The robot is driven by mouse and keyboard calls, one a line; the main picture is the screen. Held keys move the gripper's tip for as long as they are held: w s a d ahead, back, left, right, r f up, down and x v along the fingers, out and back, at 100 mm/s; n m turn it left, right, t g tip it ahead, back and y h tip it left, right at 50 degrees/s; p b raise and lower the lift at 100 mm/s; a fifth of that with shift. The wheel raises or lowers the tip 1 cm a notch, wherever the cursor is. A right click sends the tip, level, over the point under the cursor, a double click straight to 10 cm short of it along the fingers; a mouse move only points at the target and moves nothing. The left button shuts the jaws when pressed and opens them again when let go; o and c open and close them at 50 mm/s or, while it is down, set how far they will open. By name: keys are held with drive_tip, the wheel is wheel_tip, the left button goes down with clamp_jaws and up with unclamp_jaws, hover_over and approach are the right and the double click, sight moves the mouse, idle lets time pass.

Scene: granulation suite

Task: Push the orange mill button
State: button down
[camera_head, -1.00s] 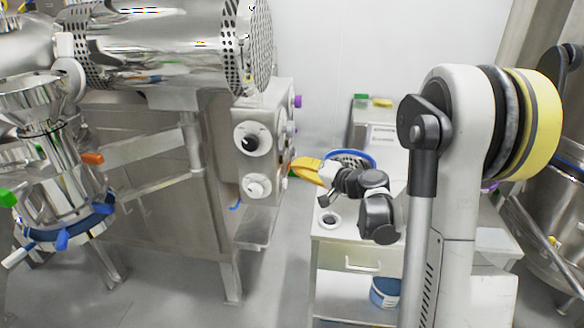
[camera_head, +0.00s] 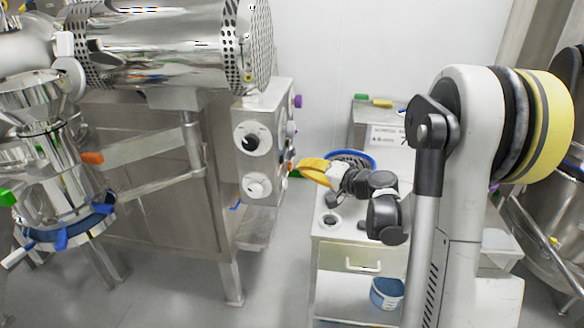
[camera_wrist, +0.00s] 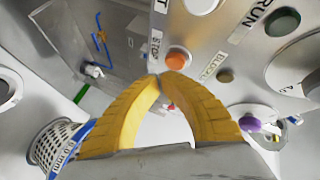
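An orange round button (camera_wrist: 178,59) sits on the grey control panel (camera_wrist: 215,45), beside a label that reads STOP. My gripper (camera_wrist: 160,76) has yellow curved fingers that meet at the tips, with nothing seen between them. In the wrist view the tips appear just below and left of the orange button; I cannot tell whether they touch it. In the head view my gripper (camera_head: 301,163) points left at the side of the machine's panel (camera_head: 262,150), where a small orange spot (camera_head: 291,166) shows near the tips.
A purple knob (camera_wrist: 250,124) is to the lower right.

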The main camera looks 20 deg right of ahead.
drive_tip(key=s+d, duration=0.2)
drive_tip(key=d, duration=0.2)
drive_tip(key=shift+s+d, duration=0.1)
drive_tip(key=shift+s, duration=0.3)
idle(0.6)
